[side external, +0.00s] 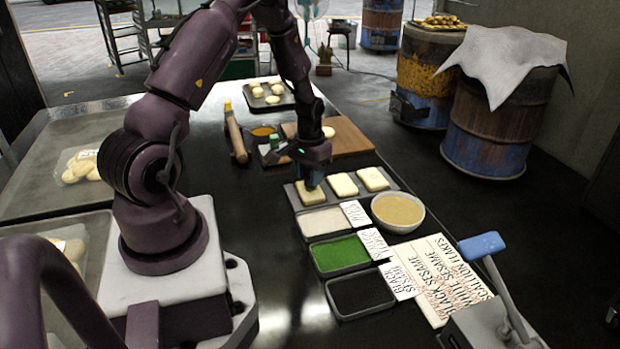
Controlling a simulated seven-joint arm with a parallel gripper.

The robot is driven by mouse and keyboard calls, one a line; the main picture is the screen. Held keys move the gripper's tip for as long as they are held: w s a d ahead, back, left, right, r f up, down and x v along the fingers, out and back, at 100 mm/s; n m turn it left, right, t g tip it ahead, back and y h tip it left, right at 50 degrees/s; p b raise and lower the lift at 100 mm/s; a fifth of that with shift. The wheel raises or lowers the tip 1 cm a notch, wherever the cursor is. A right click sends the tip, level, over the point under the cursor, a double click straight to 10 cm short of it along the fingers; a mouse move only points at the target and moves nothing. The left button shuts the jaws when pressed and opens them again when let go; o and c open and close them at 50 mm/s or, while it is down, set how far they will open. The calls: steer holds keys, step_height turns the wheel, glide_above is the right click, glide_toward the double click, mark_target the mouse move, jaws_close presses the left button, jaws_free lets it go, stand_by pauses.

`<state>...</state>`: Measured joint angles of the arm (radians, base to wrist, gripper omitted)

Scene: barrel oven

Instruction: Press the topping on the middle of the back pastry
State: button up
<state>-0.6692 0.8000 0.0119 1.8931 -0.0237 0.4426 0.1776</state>
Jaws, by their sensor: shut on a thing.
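Three pale rectangular pastries sit in a row on a dark tray (294,200): a left one (307,196), a middle one (343,184) and a right one (373,179). I cannot tell which of them counts as the back pastry. My gripper (312,186) points down at the left pastry, its tips at or just above the top and hiding part of it. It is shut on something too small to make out. The topping trays stand in front: white sesame (325,222), green scallion flakes (340,254) and black sesame (360,293).
A bowl of pale liquid (398,210) stands right of the trays, beside label cards (435,275). A wooden board (350,137) with a round dough piece (328,132) and a rolling pin (235,133) lie behind. A blue-headed tool (482,246) rises at front right.

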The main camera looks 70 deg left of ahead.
steer(key=shift+r, duration=2.65)
steer(key=shift+s+a, duration=0.1)
